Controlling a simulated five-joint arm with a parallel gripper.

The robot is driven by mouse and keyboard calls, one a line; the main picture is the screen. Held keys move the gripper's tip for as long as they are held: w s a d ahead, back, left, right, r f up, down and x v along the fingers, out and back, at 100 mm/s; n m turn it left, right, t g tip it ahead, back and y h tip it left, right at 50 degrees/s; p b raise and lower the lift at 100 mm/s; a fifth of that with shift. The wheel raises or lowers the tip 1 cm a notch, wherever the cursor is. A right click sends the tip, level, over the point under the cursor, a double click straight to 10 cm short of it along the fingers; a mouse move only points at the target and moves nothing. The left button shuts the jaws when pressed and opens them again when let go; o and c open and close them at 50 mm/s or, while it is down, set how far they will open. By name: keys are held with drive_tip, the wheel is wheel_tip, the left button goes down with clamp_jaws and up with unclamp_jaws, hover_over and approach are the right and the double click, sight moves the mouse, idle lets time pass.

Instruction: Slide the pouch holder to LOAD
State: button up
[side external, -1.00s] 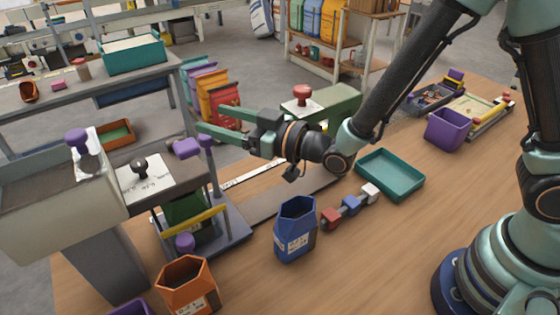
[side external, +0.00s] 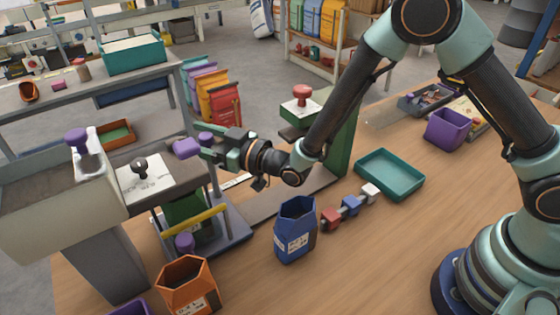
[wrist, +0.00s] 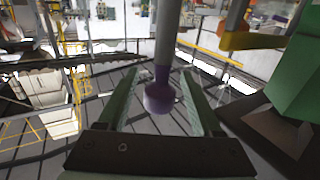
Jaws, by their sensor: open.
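The pouch holder (side external: 235,238) is a blue-grey carriage under the filler at left, with a green pouch (side external: 182,213) and a yellow bar (side external: 196,221). A post with a purple knob (side external: 205,137) rises at its right side. My gripper (side external: 204,147) is open with its fingers at this knob. In the wrist view a purple knob (wrist: 160,93) on a grey post shows between the open green fingers (wrist: 158,85); I cannot tell whether they touch it. The rail (side external: 290,193) runs right from the holder. Its white label strip (side external: 236,181) is partly hidden and unreadable.
A green station with a red knob (side external: 302,92) stands at the rail's far end. A blue pouch (side external: 296,230), coloured blocks (side external: 350,205) and a teal tray (side external: 389,173) lie in front of the rail. An orange container (side external: 187,285) is at front left.

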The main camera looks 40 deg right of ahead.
drive_tip(key=shift+w+a, duration=0.15)
drive_tip(key=shift+w, duration=0.15)
clamp_jaws()
drive_tip(key=shift+s+a, duration=0.1)
idle(1.2)
